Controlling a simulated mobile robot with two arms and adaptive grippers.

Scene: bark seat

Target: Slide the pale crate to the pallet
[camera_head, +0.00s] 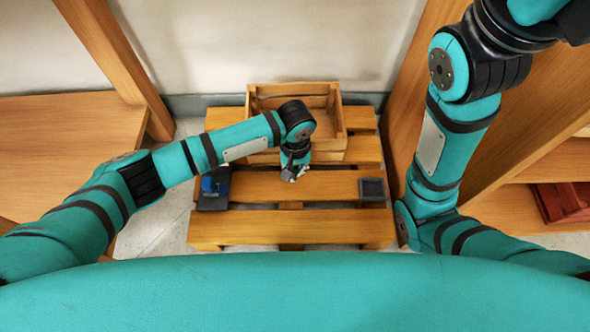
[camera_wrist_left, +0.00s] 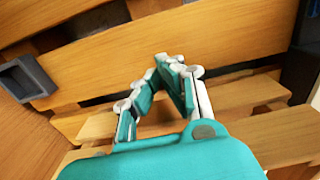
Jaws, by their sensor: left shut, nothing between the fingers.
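The pale wooden crate (camera_head: 335,112) stands upright on the back part of the slatted wooden pallet (camera_head: 300,230) in the head view. Its inside looks empty where I can see it, and my left wrist hides part of its front wall. My left gripper (camera_head: 293,176) is just in front of the crate, pointing down over the middle pallet slats. In the left wrist view its fingers (camera_wrist_left: 172,62) meet at the tips with nothing between them, above the pallet boards (camera_wrist_left: 180,40). I cannot tell whether it touches the crate. My right gripper is out of view.
A small grey open box (camera_head: 372,190) sits at the pallet's right side, also in the wrist view (camera_wrist_left: 25,78). A blue item (camera_head: 222,183) in a dark holder sits at the left. Wooden shelving (camera_head: 70,135) flanks both sides. A red crate (camera_head: 562,203) is at far right.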

